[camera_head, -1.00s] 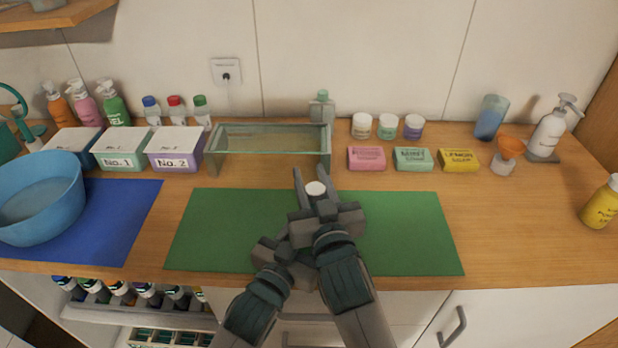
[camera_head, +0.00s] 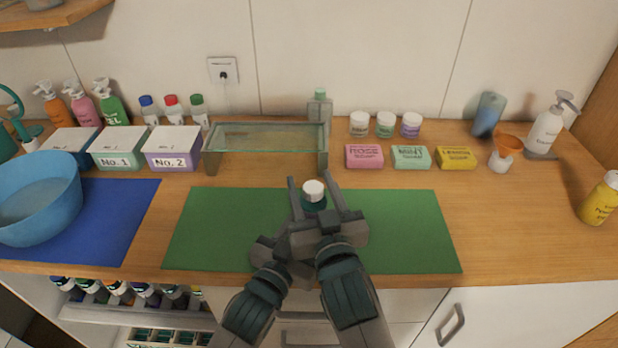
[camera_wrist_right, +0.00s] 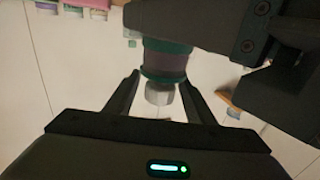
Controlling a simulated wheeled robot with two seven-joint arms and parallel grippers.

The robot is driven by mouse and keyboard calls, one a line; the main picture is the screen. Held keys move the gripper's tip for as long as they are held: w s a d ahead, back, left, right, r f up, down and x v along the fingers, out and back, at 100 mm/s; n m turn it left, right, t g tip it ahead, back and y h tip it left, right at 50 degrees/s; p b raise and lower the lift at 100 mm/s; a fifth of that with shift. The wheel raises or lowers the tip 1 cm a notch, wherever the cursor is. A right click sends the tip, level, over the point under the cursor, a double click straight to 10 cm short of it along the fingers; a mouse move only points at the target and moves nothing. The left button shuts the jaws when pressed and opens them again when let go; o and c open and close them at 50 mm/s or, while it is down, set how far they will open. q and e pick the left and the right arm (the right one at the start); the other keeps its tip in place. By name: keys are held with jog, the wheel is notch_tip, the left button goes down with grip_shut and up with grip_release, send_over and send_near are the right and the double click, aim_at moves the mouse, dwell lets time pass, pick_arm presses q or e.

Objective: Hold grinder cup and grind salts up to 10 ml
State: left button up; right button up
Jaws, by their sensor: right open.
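The grinder (camera_head: 314,195) stands out above the middle of the green mat (camera_head: 405,225), its white top and dark green collar showing. In the right wrist view the grinder (camera_wrist_right: 165,62) has a purple band, green rings and a pale end. My right gripper (camera_head: 312,177) is open, with its fingers spread on either side of the grinder's top and apart from it. My left gripper (camera_wrist_right: 150,18) crosses the grinder's body in the right wrist view and appears shut on it.
A glass-topped stand (camera_head: 268,137) is just behind the mat. Pink (camera_head: 364,156), mint (camera_head: 411,157) and yellow (camera_head: 456,158) soaps sit right of it. An orange funnel (camera_head: 507,146) stands farther right. A blue bowl (camera_head: 38,198) is at left. The mat's right part is clear.

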aim_at(313, 197)
jog(key=v, duration=0.9)
jog(key=shift+s, duration=0.25)
jog(key=shift+w+n+y, duration=0.1)
jog(key=shift+n+y, duration=0.2)
jog(key=shift+y, duration=0.2)
jog(key=shift+w+d+n+y, duration=0.1)
jog(key=shift+n+y, duration=0.4)
jog(key=shift+y, duration=0.1)
jog(key=shift+w+d+n+g+y, duration=0.2)
jog(key=shift+n+g+y, duration=0.3)
jog(key=shift+y, duration=0.4)
jog(key=shift+w+d+r+n+g+y, duration=0.1)
jog(key=shift+w+d+n+g+y, duration=0.1)
jog(key=shift+d+n+g+y, duration=0.95)
jog(key=shift+d, duration=0.1)
jog(key=x, duration=1.2)
jog(key=shift+w+r, duration=0.1)
jog(key=shift+r, duration=0.05)
